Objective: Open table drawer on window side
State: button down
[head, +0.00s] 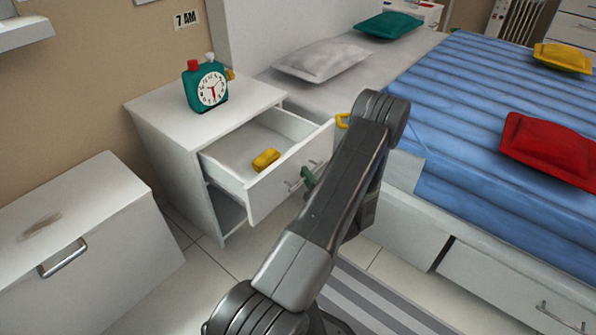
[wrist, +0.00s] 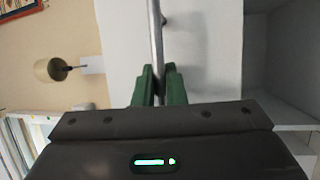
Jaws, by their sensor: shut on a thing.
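The white bedside table (head: 160,125) stands between the wall and the bed. Its upper drawer (head: 268,191) is pulled well out, and a yellow block (head: 265,159) lies inside it. The metal bar handle (head: 293,185) is on the drawer front. My gripper (head: 307,177) is at this handle, mostly hidden behind my arm in the head view. In the wrist view, the green fingers of my gripper (wrist: 159,88) are closed around the bar handle (wrist: 155,35), in front of the white drawer front (wrist: 215,60).
A green alarm clock (head: 206,85) stands on the table top. A white cabinet (head: 85,245) is at the left. The bed (head: 450,100) with red (head: 550,145) and yellow (head: 562,57) pillows fills the right. A striped rug (head: 365,300) lies on the floor.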

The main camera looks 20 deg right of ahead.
jog(key=shift+s+d, duration=0.15)
jog(key=shift+s, duration=0.1)
jog(key=c, duration=1.5)
grip_release()
jog(key=p+v, duration=0.2)
jog(key=v, duration=1.1)
jog(key=shift+s+f, duration=0.2)
jog(key=shift+s, duration=0.15)
jog(key=shift+d, duration=0.15)
